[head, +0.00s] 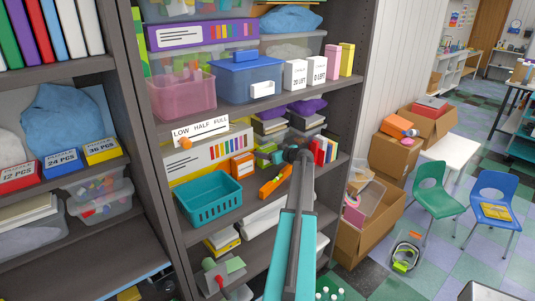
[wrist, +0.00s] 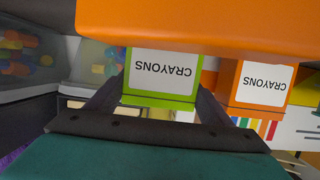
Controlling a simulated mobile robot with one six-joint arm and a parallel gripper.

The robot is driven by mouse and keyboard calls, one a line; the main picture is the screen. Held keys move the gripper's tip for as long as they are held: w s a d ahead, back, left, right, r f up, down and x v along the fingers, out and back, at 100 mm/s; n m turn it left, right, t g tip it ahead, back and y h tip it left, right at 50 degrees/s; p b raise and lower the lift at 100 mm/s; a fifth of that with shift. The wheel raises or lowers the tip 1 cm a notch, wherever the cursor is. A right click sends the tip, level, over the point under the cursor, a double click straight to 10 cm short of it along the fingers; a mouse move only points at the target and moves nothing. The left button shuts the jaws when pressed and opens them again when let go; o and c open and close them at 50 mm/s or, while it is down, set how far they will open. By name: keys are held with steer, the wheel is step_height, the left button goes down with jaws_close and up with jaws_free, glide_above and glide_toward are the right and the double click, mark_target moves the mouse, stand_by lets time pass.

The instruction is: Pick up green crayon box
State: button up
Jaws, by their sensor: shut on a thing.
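The green crayon box (wrist: 158,97) has a white label reading CRAYONS, upside down in the wrist view. It sits between the two fingers of my gripper (wrist: 157,108), which is shut on it. In the head view my gripper (head: 286,155) reaches into the middle shelf, at the green box (head: 277,157). My arm and gripper partly hide that area. An orange crayon box (wrist: 260,86) stands beside the green one, to its right in the wrist view and to its left in the head view (head: 242,166).
A large orange object (wrist: 200,25) fills the wrist view's top; an orange item (head: 275,181) lies near the shelf front. A teal basket (head: 210,198) stands left. Clear bins (wrist: 40,60), books (head: 325,150) and the shelf above crowd the space.

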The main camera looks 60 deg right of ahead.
steer(key=shift+s+r+b, duration=0.1)
steer(key=shift+b, duration=0.25)
steer(key=shift+r, duration=0.1)
step_height(320, 180, up, 7)
steer(key=b, duration=0.3)
steer(key=shift+f+b, duration=0.2)
steer(key=shift+b, duration=0.2)
steer(key=s+a+b, duration=0.3)
steer(key=s, duration=0.6)
steer(key=s+a+b, duration=0.3)
steer(key=s, duration=0.6)
steer(key=shift+s+a, duration=0.15)
steer(key=shift+s, duration=0.2)
